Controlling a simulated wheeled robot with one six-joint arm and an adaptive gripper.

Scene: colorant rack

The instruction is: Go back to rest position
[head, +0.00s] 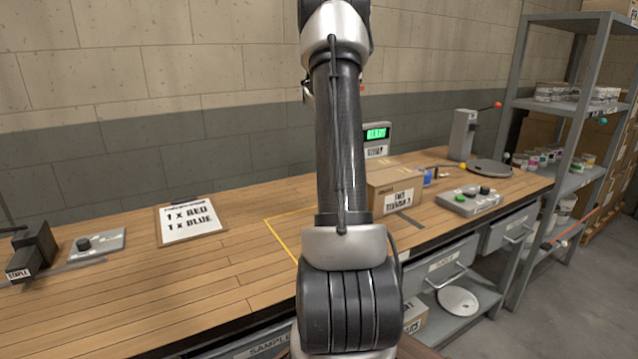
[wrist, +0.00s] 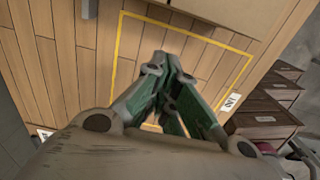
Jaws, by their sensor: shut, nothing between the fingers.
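My gripper (wrist: 172,72) shows in the wrist view with its green-sided fingers drawn together at the tips, shut and empty. It is over the wooden bench top (wrist: 92,65), within the area framed by a yellow taped outline (wrist: 189,33). In the head view my arm stands upright in the middle of the picture and my gripper is not visible. The arm hides part of the bench (head: 150,290) and part of the yellow outline (head: 280,225) there.
A cardboard box (head: 382,202), a button panel (head: 470,198) and a scale with a green display (head: 376,135) stand right of my arm. Grey shelving (head: 560,107) stands far right. The bench's left middle is clear.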

